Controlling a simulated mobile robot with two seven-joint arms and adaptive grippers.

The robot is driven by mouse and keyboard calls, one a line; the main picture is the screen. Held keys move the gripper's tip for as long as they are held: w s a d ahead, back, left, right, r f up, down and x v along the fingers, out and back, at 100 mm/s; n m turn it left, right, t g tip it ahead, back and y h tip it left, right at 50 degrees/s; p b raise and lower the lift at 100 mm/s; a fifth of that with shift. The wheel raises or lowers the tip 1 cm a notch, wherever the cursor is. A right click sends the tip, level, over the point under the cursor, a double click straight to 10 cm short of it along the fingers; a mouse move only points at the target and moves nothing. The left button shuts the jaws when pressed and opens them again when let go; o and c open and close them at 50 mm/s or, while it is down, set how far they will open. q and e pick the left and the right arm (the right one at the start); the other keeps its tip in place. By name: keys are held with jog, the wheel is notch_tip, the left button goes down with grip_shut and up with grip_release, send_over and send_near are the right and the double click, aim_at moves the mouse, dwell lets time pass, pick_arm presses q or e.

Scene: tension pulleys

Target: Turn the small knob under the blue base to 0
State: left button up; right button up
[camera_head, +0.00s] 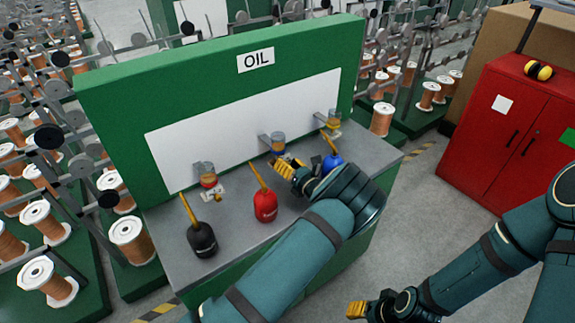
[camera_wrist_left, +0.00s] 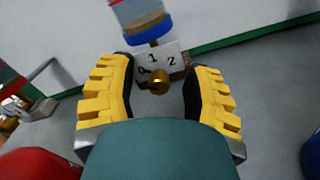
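In the left wrist view, a clear cup with a blue base (camera_wrist_left: 150,33) sits above a white dial plate (camera_wrist_left: 172,58) marked with 1, 2 and a partly covered figure at left. The small brass knob (camera_wrist_left: 158,83) is on the plate's lower edge; I cannot tell where it points. My left gripper (camera_wrist_left: 158,98) is open, its yellow fingers on either side of the knob, apparently not touching it. In the head view, the left gripper (camera_head: 284,167) is at the middle cup (camera_head: 278,143) and hides the knob. My right gripper (camera_head: 372,308) is low, away from the bench; its opening is unclear.
A black oil can (camera_head: 202,239), a red one (camera_head: 265,206) and a blue one (camera_head: 332,162) stand on the grey bench (camera_head: 232,225). A red-based cup (camera_head: 207,177) and a yellow-based cup (camera_head: 333,124) flank the middle one. A green panel (camera_head: 120,100) rises behind.

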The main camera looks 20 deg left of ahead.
pick_arm(q)
jog(key=v, duration=1.2)
jog(key=shift+s, duration=0.1)
dwell(0.4)
